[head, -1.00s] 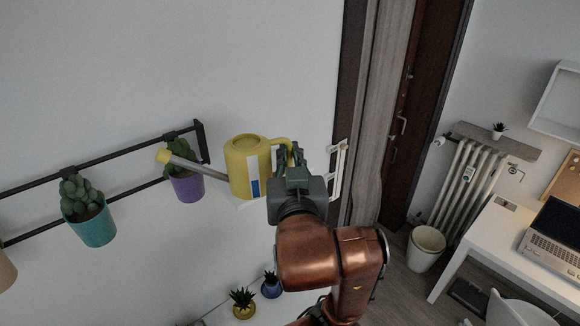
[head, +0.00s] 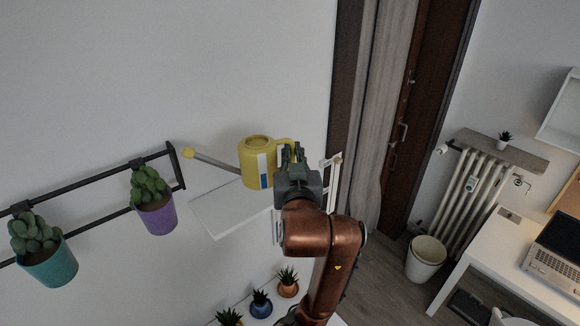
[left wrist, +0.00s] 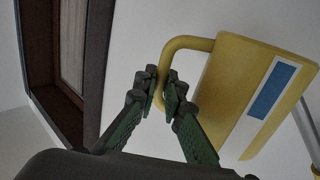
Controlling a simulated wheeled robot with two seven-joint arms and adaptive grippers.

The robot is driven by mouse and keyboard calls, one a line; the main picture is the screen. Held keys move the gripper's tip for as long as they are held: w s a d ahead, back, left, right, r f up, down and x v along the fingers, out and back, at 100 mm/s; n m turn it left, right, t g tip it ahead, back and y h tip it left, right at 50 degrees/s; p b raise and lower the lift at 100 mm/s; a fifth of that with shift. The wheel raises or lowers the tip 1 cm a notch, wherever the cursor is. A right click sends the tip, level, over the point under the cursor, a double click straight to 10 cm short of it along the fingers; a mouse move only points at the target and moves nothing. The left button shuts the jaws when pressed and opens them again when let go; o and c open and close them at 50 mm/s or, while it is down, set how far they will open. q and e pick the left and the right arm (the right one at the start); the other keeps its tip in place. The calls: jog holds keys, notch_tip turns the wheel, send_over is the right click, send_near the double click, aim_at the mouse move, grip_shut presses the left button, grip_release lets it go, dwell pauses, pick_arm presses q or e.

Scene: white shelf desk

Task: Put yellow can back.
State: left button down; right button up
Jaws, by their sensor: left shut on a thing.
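The yellow watering can (head: 256,165) has a grey spout, a yellow spout tip and a blue and white label. In the head view it is upright at or just above a white wall shelf (head: 225,212); I cannot tell whether it touches the shelf. My left gripper (head: 290,160) is shut on its handle, on the can's right side. In the left wrist view the fingers (left wrist: 165,98) close around the yellow handle, with the can (left wrist: 245,90) to their right. My right gripper is not in view.
A purple pot with a cactus (head: 156,215) and a teal pot (head: 50,268) hang from a black rail at the left. Small potted plants, including a blue one (head: 261,303), stand on a white surface below. A white bracket (head: 334,180) is close right of the gripper.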

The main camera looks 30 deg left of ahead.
pick_arm(q)
jog(key=w+f, duration=0.1)
jog(key=w+a+f, duration=0.1)
jog(key=w+f, duration=0.1)
jog(key=shift+w+a+f, duration=0.1)
jog(key=shift+f, duration=0.1)
jog(key=shift+w+a+f+p, duration=0.2)
jog(key=shift+w+a+f, duration=0.05)
jog(key=shift+f, duration=0.25)
jog(key=shift+w+a+f+p, duration=0.2)
jog(key=shift+w+a+f, duration=0.05)
jog(key=shift+f, duration=0.2)
jog(key=shift+w+f+p, duration=0.25)
jog(key=shift+f, duration=0.4)
jog(key=shift+w+f+p, duration=0.2)
jog(key=shift+f, duration=0.4)
jog(key=shift+s+a+f, duration=0.1)
jog(key=shift+s+f, duration=0.1)
jog(key=shift+f, duration=0.45)
jog(key=shift+w, duration=0.1)
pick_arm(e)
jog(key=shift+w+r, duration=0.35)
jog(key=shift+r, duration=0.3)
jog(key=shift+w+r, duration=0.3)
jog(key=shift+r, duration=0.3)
pick_arm(q)
jog(key=shift+f, duration=0.1)
